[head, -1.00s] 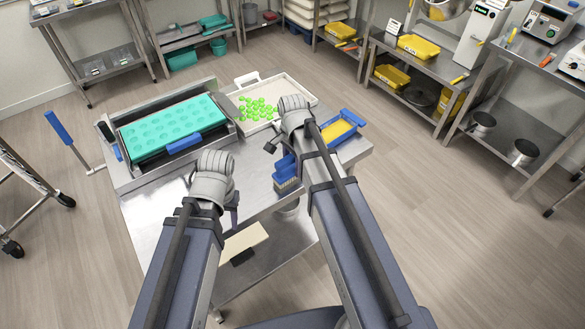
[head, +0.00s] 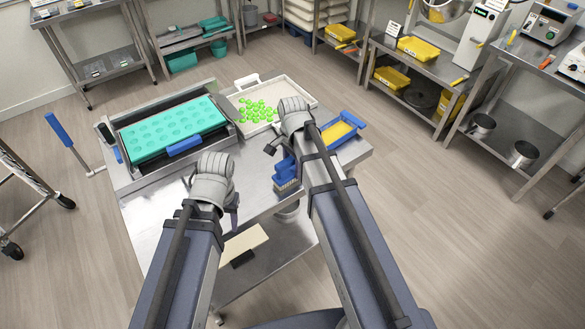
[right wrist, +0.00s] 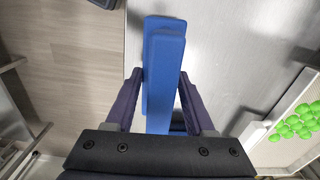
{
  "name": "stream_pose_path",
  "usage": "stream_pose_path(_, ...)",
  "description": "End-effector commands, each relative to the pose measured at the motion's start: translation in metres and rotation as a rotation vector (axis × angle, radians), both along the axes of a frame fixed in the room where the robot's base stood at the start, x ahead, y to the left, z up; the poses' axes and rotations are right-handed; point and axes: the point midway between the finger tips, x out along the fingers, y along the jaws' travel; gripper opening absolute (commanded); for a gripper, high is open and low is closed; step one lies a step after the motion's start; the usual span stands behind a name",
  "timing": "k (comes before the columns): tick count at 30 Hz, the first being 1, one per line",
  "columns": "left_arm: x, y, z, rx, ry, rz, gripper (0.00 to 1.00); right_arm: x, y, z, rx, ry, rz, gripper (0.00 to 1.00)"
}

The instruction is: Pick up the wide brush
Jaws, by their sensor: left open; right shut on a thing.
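The wide brush (head: 287,172) is blue with pale bristles at its lower edge. In the head view it is at the front right of the steel table, partly hidden by my right arm. In the right wrist view the blue brush (right wrist: 163,60) lies between the fingers of my right gripper (right wrist: 160,88), which is shut on it. I cannot tell whether the bristles touch the table. My left gripper (head: 233,205) is open and empty near the table's front edge, partly hidden by its own wrist.
A teal mould (head: 172,128) sits in the machine at the table's left. A pale tray (head: 292,92) with green gummies is behind my right wrist. The table's middle front is bare.

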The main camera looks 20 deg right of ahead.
Motion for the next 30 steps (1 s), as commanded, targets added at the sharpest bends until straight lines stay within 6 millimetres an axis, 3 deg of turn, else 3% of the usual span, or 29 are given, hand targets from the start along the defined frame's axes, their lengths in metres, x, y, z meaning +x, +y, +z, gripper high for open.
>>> stream_pose_path(8,0.000,0.000,0.015,0.000,0.000,0.000,0.50,0.000,0.000,0.015,0.000,0.000,0.000,0.00)
stream_pose_path(24,0.000,0.000,0.092,0.000,0.000,-0.002,0.50,0.000,0.000,0.092,0.001,0.002,0.001,0.00)
stream_pose_path(30,0.000,0.000,0.101,0.000,0.000,-0.003,0.50,0.000,0.000,0.101,0.001,0.002,0.001,0.00)
